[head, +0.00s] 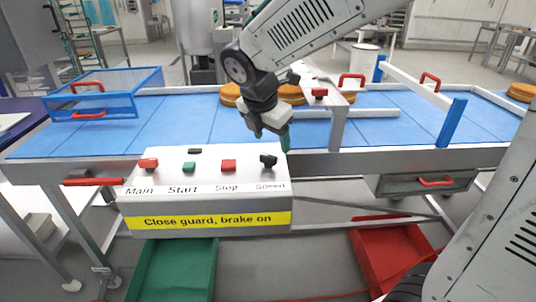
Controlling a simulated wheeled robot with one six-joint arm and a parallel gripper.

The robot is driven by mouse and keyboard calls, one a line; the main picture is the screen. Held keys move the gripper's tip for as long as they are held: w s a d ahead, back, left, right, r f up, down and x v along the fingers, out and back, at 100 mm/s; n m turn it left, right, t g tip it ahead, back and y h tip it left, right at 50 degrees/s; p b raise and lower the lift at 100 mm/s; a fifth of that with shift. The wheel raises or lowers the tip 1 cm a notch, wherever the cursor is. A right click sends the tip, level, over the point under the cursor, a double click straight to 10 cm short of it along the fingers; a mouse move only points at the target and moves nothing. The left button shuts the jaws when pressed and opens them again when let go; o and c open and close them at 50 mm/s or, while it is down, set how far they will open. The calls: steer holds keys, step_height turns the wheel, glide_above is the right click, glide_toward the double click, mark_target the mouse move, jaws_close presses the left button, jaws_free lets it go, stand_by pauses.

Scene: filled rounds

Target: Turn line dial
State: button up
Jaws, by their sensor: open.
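The line dial appears to be the black knob (268,160) above the word "Speed", at the right end of the white control panel (210,179). My gripper (272,141) points down with its green-tipped fingers apart. It is empty and appears just above the black knob in the picture. I cannot tell the exact gap between the fingertips and the knob. The knob is in plain sight and its setting is too small to read.
The panel also carries a red Main switch (148,164), a green Start button (189,167) and a red Stop button (228,165). Behind it runs a blue conveyor (185,118) with round brown items and a blue guard (100,95). Green (172,268) and red (388,254) bins stand below.

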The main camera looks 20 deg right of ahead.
mark_target(267, 157)
steer(key=w+f+n, duration=0.1)
steer(key=f, duration=0.1)
steer(key=w+f+n, duration=0.1)
steer(key=w+f, duration=0.1)
steer(key=f, duration=0.1)
steer(key=w+f, duration=0.1)
steer(key=f, duration=0.2)
steer(key=shift+w+d+f+n, duration=0.2)
steer(key=shift+w+d+n, duration=0.1)
steer(key=shift+d+n, duration=0.1)
steer(key=shift+c, duration=0.3)
steer(key=c, duration=0.9)
